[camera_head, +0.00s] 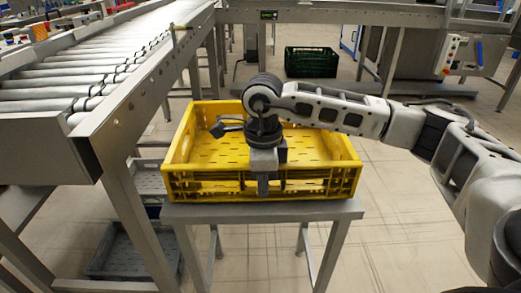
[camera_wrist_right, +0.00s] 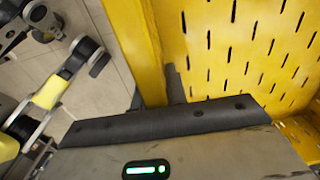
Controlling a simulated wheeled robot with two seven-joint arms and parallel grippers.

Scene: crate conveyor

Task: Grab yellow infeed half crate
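The yellow half crate (camera_head: 185,187) sits upright on a small grey stand, its perforated floor showing and empty. My right gripper (camera_head: 263,186) points down over the crate's near wall, with one finger in front of it. In the right wrist view, dark fingers (camera_wrist_right: 155,93) lie on both sides of the yellow crate wall (camera_wrist_right: 137,40), straddling it. The fingers look close to the wall, but I cannot tell whether they press on it. The lower finger parts are hidden. My left gripper is not in view.
The grey stand (camera_head: 290,211) is under the crate. A roller conveyor (camera_head: 85,65) runs close along the left. Grey crates (camera_head: 130,250) lie below it. A dark green crate (camera_head: 310,62) is on the floor behind. The floor at right is mostly clear.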

